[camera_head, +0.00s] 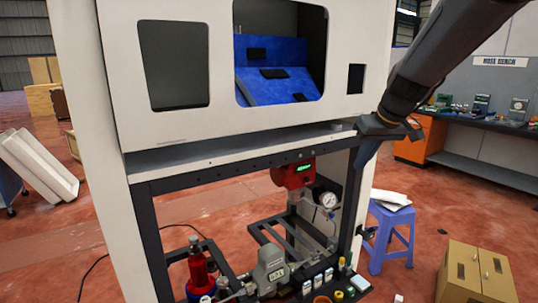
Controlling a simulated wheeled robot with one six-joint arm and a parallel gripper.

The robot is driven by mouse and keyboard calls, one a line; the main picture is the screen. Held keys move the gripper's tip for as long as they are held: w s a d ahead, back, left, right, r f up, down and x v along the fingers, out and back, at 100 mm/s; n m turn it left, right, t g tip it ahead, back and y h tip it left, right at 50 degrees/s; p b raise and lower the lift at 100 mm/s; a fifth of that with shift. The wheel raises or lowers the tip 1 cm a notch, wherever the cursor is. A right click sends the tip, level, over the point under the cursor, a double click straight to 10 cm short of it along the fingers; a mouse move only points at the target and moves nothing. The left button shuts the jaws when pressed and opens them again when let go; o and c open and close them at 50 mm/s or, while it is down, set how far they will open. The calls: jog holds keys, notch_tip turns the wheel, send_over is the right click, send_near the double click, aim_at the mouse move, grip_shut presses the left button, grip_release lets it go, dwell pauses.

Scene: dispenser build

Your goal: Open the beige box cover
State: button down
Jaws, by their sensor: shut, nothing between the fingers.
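A large beige box-like cabinet (115,60) fills the upper left and centre, standing over a dark frame. Its front panel (222,60) has a dark window at left, a wide opening at centre and a small dark slot at right. I cannot tell whether this panel is the cover, or whether it is latched. A smaller tan box (458,262) with two panels on top stands on the floor at the lower right. My gripper (366,158) is shut and empty, pointing down by the cabinet's lower right corner. I cannot tell whether it touches the cabinet or frame.
Blue surfaces (275,84) show inside the opening. Below are a red device (293,173), a gauge (328,200), a red bottle (199,272) and several small parts. A purple stool (391,238) stands right; a bench (487,170) is behind.

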jog(key=s+a+f+g, duration=0.1)
jog(key=s+a+f, duration=0.1)
jog(key=s+f, duration=0.4)
jog(key=s+a+f+m+g+h, duration=0.1)
jog(key=s+a+f, duration=0.1)
jog(key=s+f, duration=0.4)
jog(key=shift+s+a+f+b, duration=0.2)
jog(key=shift+s+a+b, duration=0.15)
jog(key=shift+s, duration=0.45)
jog(key=c, duration=2.1)
grip_release()
jog(key=shift+m+g+h, duration=0.4)
jog(key=shift+m+g, duration=0.3)
jog(key=shift+g, duration=0.2)
jog(key=s+f, duration=0.2)
jog(key=s, duration=0.2)
jog(key=s+a+f, duration=0.1)
jog(key=s+f, duration=0.2)
jog(key=s, duration=0.1)
jog(key=s+f, duration=0.2)
jog(key=s, duration=0.2)
jog(key=shift+s+a+f, duration=0.3)
jog(key=shift+s+a, duration=0.1)
jog(key=o, duration=0.4)
jog(key=shift+s, duration=0.1)
jog(key=shift+c, duration=0.3)
